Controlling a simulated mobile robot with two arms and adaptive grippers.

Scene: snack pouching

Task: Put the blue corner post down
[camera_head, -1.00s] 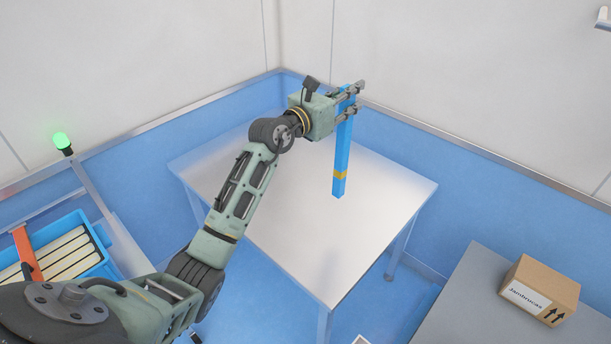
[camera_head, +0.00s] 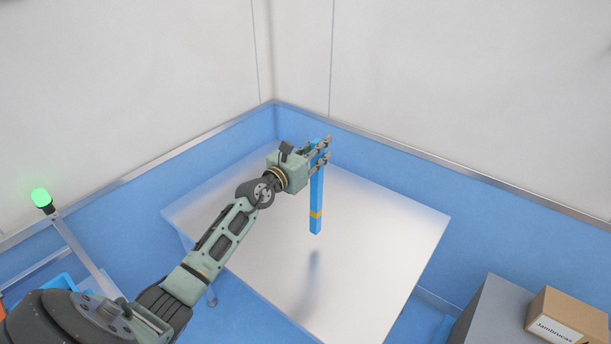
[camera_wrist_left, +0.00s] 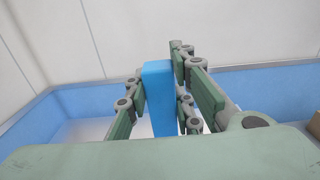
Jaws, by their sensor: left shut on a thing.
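The blue corner post (camera_head: 317,193) is a long, thin bar with a yellow band near its lower end. My left gripper (camera_head: 321,152) is shut on its upper part and holds it about upright. The post's lower end looks to be above the white table (camera_head: 390,225), with a faint reflection or shadow below it. In the left wrist view the post (camera_wrist_left: 158,95) stands between the two fingers of the left gripper (camera_wrist_left: 160,100); its lower part is hidden there. My right gripper is not in view.
The table top is bare around the post. Blue-and-white walls meet in a corner behind it. A cardboard box (camera_head: 568,322) sits on a grey surface (camera_head: 497,305) at the lower right. A green lamp (camera_head: 41,198) stands at the left.

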